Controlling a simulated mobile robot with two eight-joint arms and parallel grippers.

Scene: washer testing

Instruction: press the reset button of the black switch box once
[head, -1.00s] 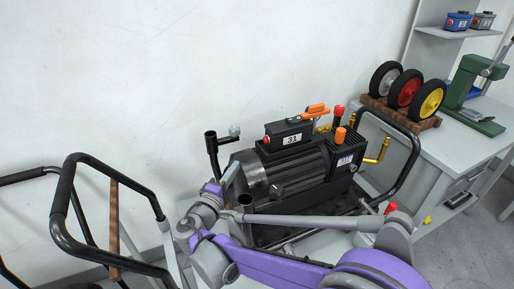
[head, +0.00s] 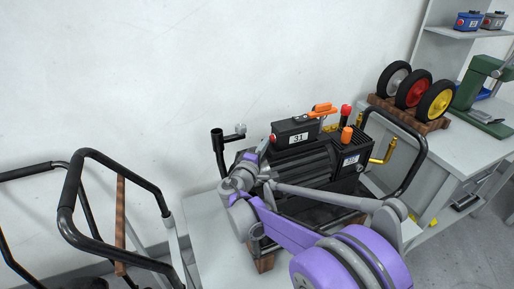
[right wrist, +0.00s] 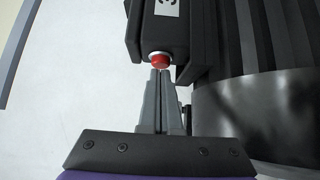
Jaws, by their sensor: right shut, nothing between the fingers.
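The black switch box (head: 293,129), labelled 31, sits on top of a black motor unit (head: 305,165). A red button (head: 273,138) is on its left end, and an orange lever (head: 323,109) stands out at its right. In the right wrist view the red button (right wrist: 159,59) is in a pale ring on the end of the box (right wrist: 178,35). My right gripper (right wrist: 160,72) is shut and empty. Its tips are right at the button's lower edge; I cannot tell whether they touch. In the head view this gripper (head: 264,147) points up at that end of the box. My left gripper is out of view.
The motor unit has a black tube handle (head: 418,150) at right and an upright post (head: 218,150) at left. Black cart handles (head: 70,190) stand at the left. Three wheels on a wooden rack (head: 437,125) and a green press (head: 475,85) are on the right bench.

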